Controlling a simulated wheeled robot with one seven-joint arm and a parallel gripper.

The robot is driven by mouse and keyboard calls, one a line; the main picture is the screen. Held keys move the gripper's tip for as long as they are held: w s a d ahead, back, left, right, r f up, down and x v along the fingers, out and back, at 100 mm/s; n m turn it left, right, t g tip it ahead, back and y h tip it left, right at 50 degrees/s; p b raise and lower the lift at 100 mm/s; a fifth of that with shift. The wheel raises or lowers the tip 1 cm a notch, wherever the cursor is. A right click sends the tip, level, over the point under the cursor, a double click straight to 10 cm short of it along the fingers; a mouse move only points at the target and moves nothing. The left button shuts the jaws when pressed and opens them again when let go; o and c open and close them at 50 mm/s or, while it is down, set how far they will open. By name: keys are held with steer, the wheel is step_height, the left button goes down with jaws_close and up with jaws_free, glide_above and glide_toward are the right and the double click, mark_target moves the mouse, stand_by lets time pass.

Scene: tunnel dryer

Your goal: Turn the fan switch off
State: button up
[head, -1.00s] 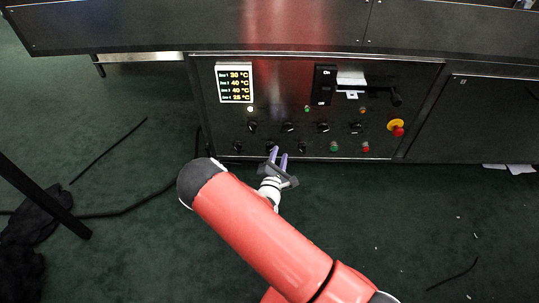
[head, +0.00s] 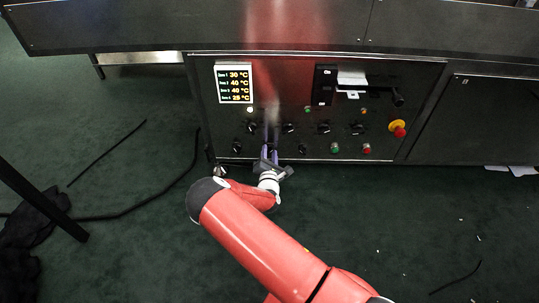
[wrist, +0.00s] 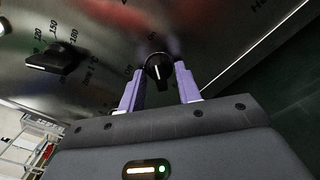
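A small round black knob (wrist: 158,72) with a pale pointer mark sits on the dark control panel (head: 300,105). In the wrist view it lies between the two purple fingers of my gripper (wrist: 159,68), with a gap visible on each side. In the head view my gripper (head: 271,140) is at the lower left of the panel, its fingers pointing up at the bottom knob row and hiding the knob there. The fingers are apart. I cannot read a label that marks this knob as the fan switch.
Another black knob (wrist: 52,60) with a numbered scale is at left in the wrist view. The panel also has a temperature display (head: 234,82), a black On/Off lever switch (head: 324,86), a green button (head: 334,148), a red button (head: 366,148) and a red-yellow emergency stop (head: 398,129).

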steer(key=shift+c, duration=0.3)
steer(key=c, duration=0.6)
steer(key=shift+o, duration=0.2)
steer(key=n+p, duration=0.2)
steer(key=n, duration=0.1)
steer(key=shift+r, duration=0.1)
steer(key=n+p, duration=0.1)
steer(key=n, duration=0.3)
steer(key=shift+p, duration=0.4)
steer(key=n+p, duration=0.1)
steer(key=n, duration=0.4)
steer(key=shift+n, duration=1.9)
